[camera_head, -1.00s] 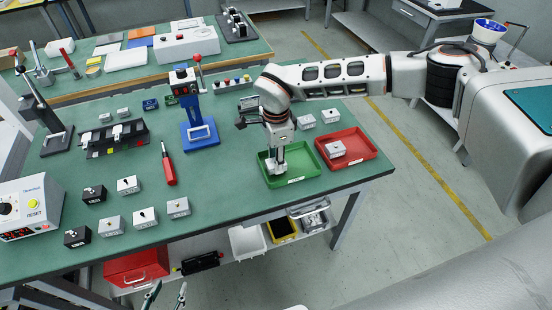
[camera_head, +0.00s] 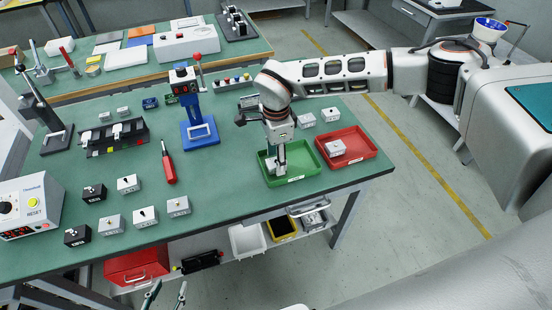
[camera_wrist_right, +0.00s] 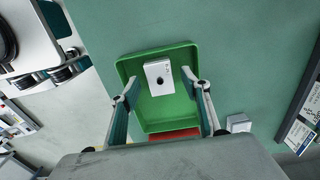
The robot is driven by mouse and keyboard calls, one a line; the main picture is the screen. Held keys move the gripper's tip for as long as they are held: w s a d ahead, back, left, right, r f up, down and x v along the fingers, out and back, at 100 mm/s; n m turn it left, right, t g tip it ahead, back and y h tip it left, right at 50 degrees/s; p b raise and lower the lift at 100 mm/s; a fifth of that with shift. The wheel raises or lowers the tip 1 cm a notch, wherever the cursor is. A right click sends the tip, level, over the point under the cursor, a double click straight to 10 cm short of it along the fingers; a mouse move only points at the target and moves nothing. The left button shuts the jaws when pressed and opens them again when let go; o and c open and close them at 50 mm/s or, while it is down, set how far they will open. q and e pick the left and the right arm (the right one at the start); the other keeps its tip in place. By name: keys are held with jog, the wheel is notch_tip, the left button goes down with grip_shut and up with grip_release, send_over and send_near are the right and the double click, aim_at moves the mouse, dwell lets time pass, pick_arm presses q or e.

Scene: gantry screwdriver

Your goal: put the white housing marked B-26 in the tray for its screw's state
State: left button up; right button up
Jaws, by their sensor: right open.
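A white housing (camera_wrist_right: 158,77) with a dark round spot on its top sits inside the green tray (camera_wrist_right: 165,115), near one end. Its marking cannot be read. My right gripper (camera_head: 277,168) is over the green tray (camera_head: 306,166), pointing down. In the wrist view my right gripper (camera_wrist_right: 160,88) is open, its fingers apart on either side of the housing with gaps. In the head view the fingers mostly hide this housing. The red tray (camera_head: 365,146) beside it holds another white housing (camera_head: 335,147). My left gripper (camera_head: 166,292) shows only its separated fingertips at the bottom edge, empty.
Several light and black housings (camera_head: 128,184) stand at the front left of the bench (camera_head: 225,190). A red screwdriver (camera_head: 169,166) lies mid-bench near a blue press (camera_head: 196,125). Two light housings (camera_head: 330,114) stand behind the trays. A control box (camera_head: 30,205) is at left.

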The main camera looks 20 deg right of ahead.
notch_tip(320, 180, up, 11)
jog(key=s+a+g+y, duration=0.2)
jog(key=s+a+y, duration=0.4)
jog(key=a, duration=0.7)
jog(key=s+a+g+y, duration=0.1)
jog(key=s+a+y, duration=0.3)
jog(key=s+a, duration=0.6)
jog(key=s+a+r+m+y, duration=0.1)
jog(key=s+a+r+y, duration=0.1)
jog(key=a+r+y, duration=0.5)
jog(key=w+a+r+m+t+y, duration=0.25)
jog(key=r+m+t+y, duration=0.2)
jog(key=r+m, duration=0.6)
jog(key=w+d+r+m+t+h, duration=0.3)
jog(key=w+d+m+t+h, duration=0.65)
jog(key=d+m+t, duration=0.65)
jog(key=w+d+f+m+h, duration=0.3)
jog(key=d+f+m+h, duration=0.9)
jog(key=d+f, duration=0.4)
jog(key=s+d+f+m+g+h, duration=0.5)
jog(key=s+d+f+m+g, duration=0.45)
jog(key=s+d+f, duration=1)
jog(key=a+f+m+t+y, duration=0.1)
jog(key=a+f+t+y, duration=0.1)
jog(key=a+f+y, duration=0.5)
jog(key=a+f, duration=0.5)
jog(key=a, duration=0.3)
jog(key=shift+a+f+t+y, duration=0.2)
jog(key=shift+a+t+y, duration=0.05)
jog(key=shift+t+y, duration=0.05)
